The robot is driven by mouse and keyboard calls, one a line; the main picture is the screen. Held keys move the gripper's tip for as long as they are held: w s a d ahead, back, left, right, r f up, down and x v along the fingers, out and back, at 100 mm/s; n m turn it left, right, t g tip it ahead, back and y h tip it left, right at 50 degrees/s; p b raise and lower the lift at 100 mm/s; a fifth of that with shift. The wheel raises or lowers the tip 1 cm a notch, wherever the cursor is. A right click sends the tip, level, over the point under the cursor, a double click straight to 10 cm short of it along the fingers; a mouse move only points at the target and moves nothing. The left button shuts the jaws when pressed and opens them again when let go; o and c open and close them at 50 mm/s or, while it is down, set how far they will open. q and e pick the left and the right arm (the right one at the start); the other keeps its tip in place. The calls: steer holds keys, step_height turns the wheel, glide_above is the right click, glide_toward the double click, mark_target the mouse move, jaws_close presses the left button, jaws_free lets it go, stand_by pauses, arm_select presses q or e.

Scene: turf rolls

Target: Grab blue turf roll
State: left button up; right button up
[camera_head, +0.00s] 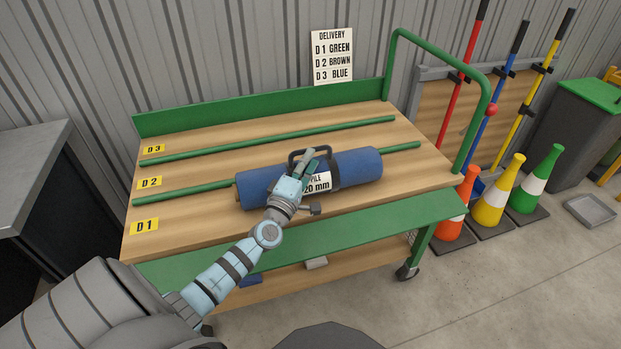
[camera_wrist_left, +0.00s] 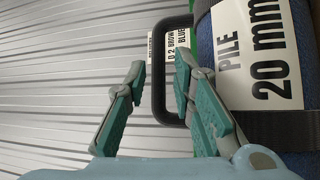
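The blue turf roll (camera_head: 355,167) lies lengthwise on the wooden cart top and hides the middle of the front green rail. It has dark straps, a black carry handle (camera_head: 293,157) and a white label reading 20 mm. My left gripper (camera_head: 311,158) is over the roll at the handle. In the left wrist view its fingers (camera_wrist_left: 160,68) are apart, with the outer bar of the handle (camera_wrist_left: 158,95) showing between the tips. I cannot tell whether they touch it. The roll (camera_wrist_left: 302,35) fills the right side there. My right gripper is not in view.
The cart (camera_head: 185,225) has lanes marked D1, D2 and D3. A delivery sign (camera_head: 332,57) hangs behind, listing D1 green, D2 brown, D3 blue. A green push handle (camera_head: 436,50) rises at the right. Cones (camera_head: 497,190) stand beyond it. The D3 lane looks empty.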

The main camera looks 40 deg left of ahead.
arm_select(q)
steer(key=w, duration=0.1)
steer(key=w+a, duration=0.1)
steer(key=b, duration=0.1)
steer(key=shift+w+a+r, duration=0.3)
steer(key=shift+w+a, duration=0.05)
steer(key=shift+w, duration=0.5)
steer(key=shift+s+r, duration=0.1)
steer(key=shift+r, duration=0.05)
jaws_close()
steer(key=shift+r, duration=0.15)
